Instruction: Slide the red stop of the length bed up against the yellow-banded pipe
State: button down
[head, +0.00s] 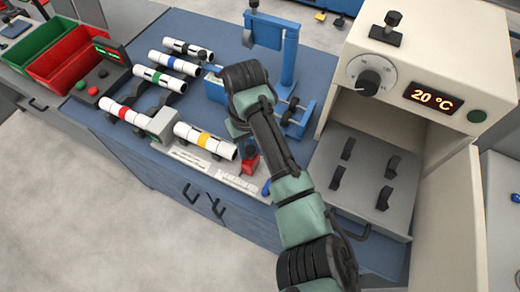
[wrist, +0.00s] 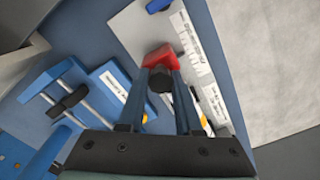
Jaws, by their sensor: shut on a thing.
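The red stop (head: 250,161) sits on the pale length bed (head: 224,180), just right of the yellow-banded pipe (head: 190,133). The pipe is white and lies on the bed. In the head view only a small gap, if any, separates its right end from the stop; my gripper (head: 242,141) partly covers this spot. In the wrist view the red stop (wrist: 158,57) shows at the fingertips, and my gripper (wrist: 161,74) is shut around its dark knob (wrist: 159,79). The pipe is mostly hidden there behind the right finger.
Several banded pipes lie on a rack behind. A blue stand (head: 290,62) is behind my arm. An open oven (head: 433,80) with its tray stands at right. A blue piece (head: 266,187) is at the bed's right end.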

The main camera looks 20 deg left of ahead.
jog(key=a, duration=0.5)
jog(key=shift+w+r, duration=0.1)
jog(key=shift+w, duration=0.05)
jog(key=c, duration=0.6)
grip_release()
jog(key=shift+a, duration=0.15)
notch_tip(320, 180, up, 13)
jog(key=p, duration=0.1)
